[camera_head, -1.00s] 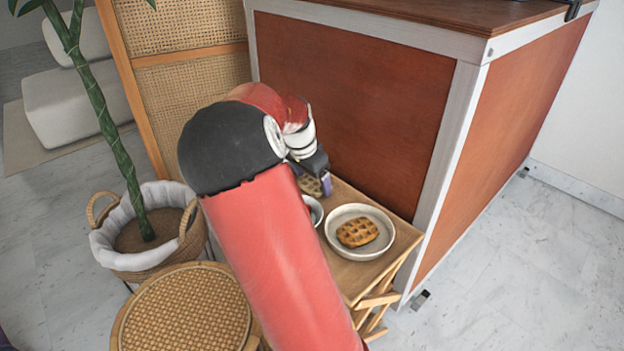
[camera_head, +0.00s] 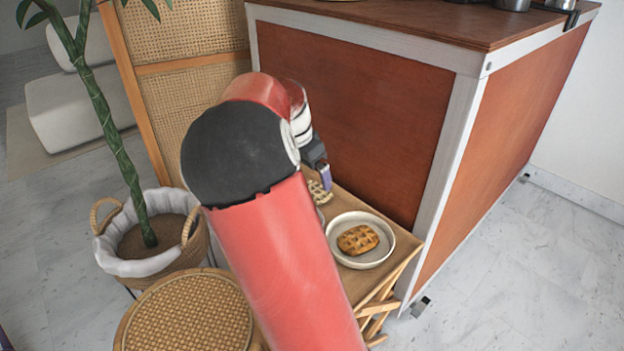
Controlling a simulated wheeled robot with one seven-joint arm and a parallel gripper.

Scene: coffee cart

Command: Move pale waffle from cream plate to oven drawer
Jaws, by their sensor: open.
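A pale waffle (camera_head: 319,193) shows just behind my arm on the small wooden table, partly hidden. A sliver of a dish rim (camera_head: 320,216) shows below it; I cannot tell whether the waffle rests in that dish. My gripper (camera_head: 324,181) is open, right at the pale waffle; only one purple-grey finger shows clearly, and whether it touches the waffle is unclear. A golden-brown waffle (camera_head: 358,239) lies in a cream plate (camera_head: 384,251) to the right, apart from my gripper. No oven drawer is in view.
The small wooden table (camera_head: 401,249) stands against the red-panelled cart (camera_head: 350,115). A woven stool (camera_head: 188,314) and a potted plant in a basket (camera_head: 160,250) stand to the left. A cane screen (camera_head: 190,95) stands behind. The floor at right is clear.

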